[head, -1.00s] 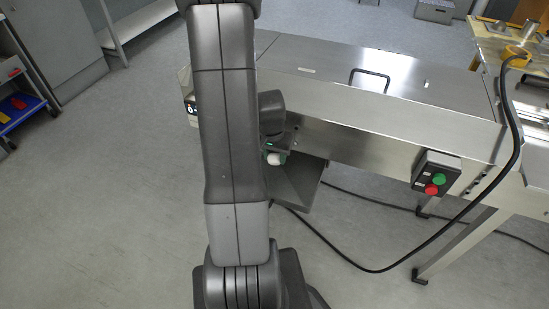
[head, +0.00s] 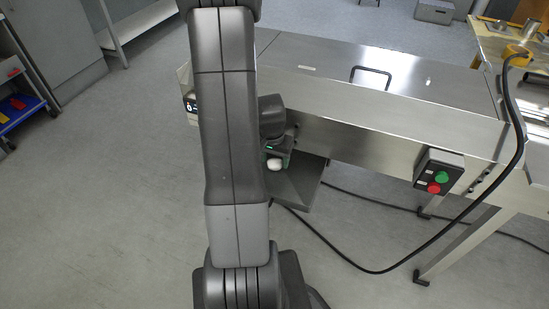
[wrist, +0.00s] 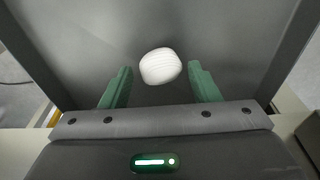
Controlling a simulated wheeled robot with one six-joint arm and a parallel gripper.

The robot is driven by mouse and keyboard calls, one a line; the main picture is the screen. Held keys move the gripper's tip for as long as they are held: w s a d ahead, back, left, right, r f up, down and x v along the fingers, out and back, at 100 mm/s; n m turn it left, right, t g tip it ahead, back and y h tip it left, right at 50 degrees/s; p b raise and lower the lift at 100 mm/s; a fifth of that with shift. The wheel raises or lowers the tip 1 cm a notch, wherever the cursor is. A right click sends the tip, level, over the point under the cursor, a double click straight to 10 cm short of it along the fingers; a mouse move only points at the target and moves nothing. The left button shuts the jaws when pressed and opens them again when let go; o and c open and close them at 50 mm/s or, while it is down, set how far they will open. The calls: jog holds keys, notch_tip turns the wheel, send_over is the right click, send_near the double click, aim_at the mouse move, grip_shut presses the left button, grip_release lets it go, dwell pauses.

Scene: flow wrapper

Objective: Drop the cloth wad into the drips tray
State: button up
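The cloth wad (wrist: 160,66) is a small white rounded lump. In the wrist view it shows between the green fingertips of my gripper (wrist: 160,70), with a gap on each side, so the gripper is open. In the head view the wad (head: 275,165) is at the lower end of the green fingers, over the drips tray (head: 302,187). The grey metal tray also fills much of the wrist view (wrist: 235,45). I cannot tell whether the wad touches the tray's floor. My arm hides the tray's left part in the head view.
The steel wrapper body (head: 360,135) stands right behind the tray. A control box (head: 438,172) with green and red buttons is on its side. A black cable (head: 375,270) loops down to the right.

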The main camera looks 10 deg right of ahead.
jog(key=shift+r, duration=0.1)
jog(key=shift+r+p, duration=0.6)
jog(key=shift+p, duration=0.15)
notch_tip(320, 180, up, 12)
jog(key=s+a+p, duration=0.1)
jog(key=p, duration=0.1)
jog(key=shift+s+f, duration=0.15)
jog(key=shift+s, duration=0.1)
jog(key=b, duration=0.4)
send_near(273, 172)
jog(key=w+f, duration=0.1)
jog(key=d+f, duration=0.1)
jog(key=f, duration=0.1)
jog(key=w+f, duration=0.1)
jog(key=f, duration=0.1)
jog(key=shift+w+d+f, duration=0.15)
jog(key=shift+w+d, duration=0.2)
jog(key=shift+d, duration=0.05)
jog(key=shift+r+p, duration=0.25)
jog(key=shift+p, duration=0.2)
jog(key=shift+f, duration=0.15)
